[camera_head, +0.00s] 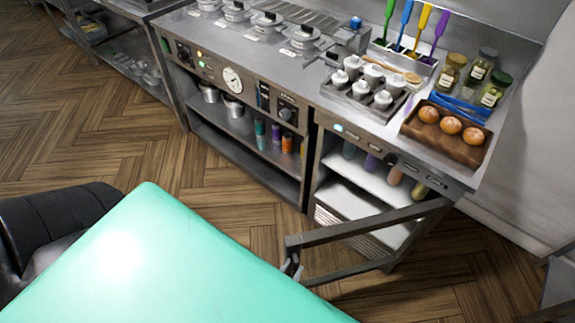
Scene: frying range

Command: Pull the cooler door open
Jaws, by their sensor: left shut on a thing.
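The cooler door (370,224), a dark metal frame with a see-through middle, stands swung out from the cooler cabinet (392,158) under the right end of the counter. It joins the cabinet at the right side, and its free edge points left. The cooler's inside shows, with a white shelf (372,188) and several bottles. My left gripper (292,266) is at the door's free edge, shut on the door, probably its handle. It is small in view and partly hidden behind my turquoise body part. My right gripper is not in view.
On the counter stand a wooden tray (418,133) of round orange-brown items, jars (478,72) and a rack of white-topped containers (357,103). Left of the cooler is an open shelf unit (240,132) with pots and bottles. Wooden floor (240,207) is clear before the cabinets.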

